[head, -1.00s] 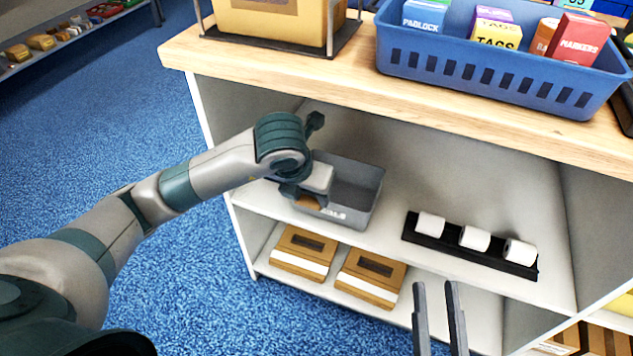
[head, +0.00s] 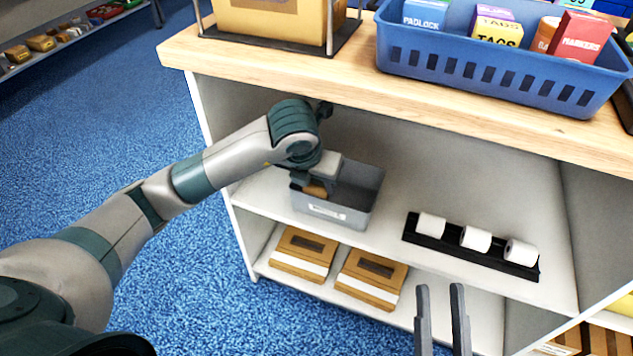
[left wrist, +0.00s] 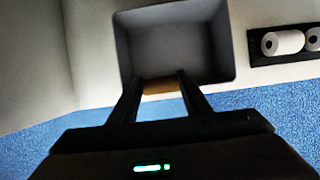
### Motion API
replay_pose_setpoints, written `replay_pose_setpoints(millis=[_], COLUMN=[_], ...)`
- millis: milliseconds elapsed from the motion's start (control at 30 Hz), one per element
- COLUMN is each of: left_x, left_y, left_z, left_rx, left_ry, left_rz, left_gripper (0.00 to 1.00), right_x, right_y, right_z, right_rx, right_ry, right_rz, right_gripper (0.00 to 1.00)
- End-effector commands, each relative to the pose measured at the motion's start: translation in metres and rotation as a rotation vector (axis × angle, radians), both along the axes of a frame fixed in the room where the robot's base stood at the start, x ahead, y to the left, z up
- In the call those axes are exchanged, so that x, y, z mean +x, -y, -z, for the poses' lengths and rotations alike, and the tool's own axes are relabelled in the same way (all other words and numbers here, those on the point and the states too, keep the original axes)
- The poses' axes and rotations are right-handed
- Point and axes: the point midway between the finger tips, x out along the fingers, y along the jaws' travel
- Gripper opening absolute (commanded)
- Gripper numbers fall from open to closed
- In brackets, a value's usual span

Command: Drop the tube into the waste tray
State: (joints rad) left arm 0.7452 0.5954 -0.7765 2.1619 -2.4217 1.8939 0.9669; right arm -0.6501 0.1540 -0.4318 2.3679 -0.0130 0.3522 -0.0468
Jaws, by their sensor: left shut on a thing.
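The waste tray (head: 345,213) is a grey open box with a pale label on its front, on the shelf under the counter. It also shows in the left wrist view (left wrist: 178,47), and its visible floor is bare. The tube (left wrist: 160,87) is a short brown cylinder lying crosswise between my left fingers. My left gripper (left wrist: 158,84) is shut on the tube at the tray's near edge. In the head view the tube (head: 314,189) shows just above the tray's front left part. My right gripper (head: 440,290) has two parallel fingers apart with nothing between them, low in front of the shelves.
A black holder (head: 470,245) with three white rolls stands right of the tray on the same shelf. Brown cartons (head: 371,278) lie on the shelf below. The wooden counter (head: 345,80) overhangs the shelf, with a blue basket (head: 480,70) on top.

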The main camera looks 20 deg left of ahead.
Motion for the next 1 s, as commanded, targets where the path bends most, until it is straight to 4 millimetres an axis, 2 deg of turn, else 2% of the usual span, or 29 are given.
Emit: replay_pose_setpoints(millis=[133, 167, 200, 233, 667, 833, 1000], left_x=[0.000, 0.000, 0.000, 0.000, 0.000, -0.004, -0.031], left_y=[0.000, 0.000, 0.000, 0.000, 0.000, 0.000, -0.001], left_z=[0.002, 0.001, 0.001, 0.001, -0.001, -0.013, -0.012], left_rx=[0.000, 0.000, 0.000, 0.000, 0.000, 0.000, 0.000], left_ry=[0.000, 0.000, 0.000, 0.000, 0.000, 0.002, 0.000], left_rz=[0.000, 0.000, 0.000, 0.000, 0.000, -0.001, 0.002], left_gripper=[0.35, 0.51, 0.60, 0.62, 0.62, 0.62, 0.62], right_x=[0.000, 0.000, 0.000, 0.000, 0.001, 0.008, 0.012], right_y=[0.001, 0.001, 0.001, 0.001, 0.001, 0.001, 0.000], right_z=[-0.001, -0.003, -0.003, -0.003, -0.003, 0.008, 0.016], right_rx=[0.005, 0.005, 0.005, 0.005, 0.001, -0.024, -0.040], right_ry=[0.013, 0.016, 0.017, 0.016, 0.008, -0.058, -0.098], right_rz=[0.002, 0.002, 0.002, 0.002, 0.001, 0.003, 0.001], right_gripper=[0.31, 0.31, 0.31, 0.31, 0.31, 0.31, 0.31])
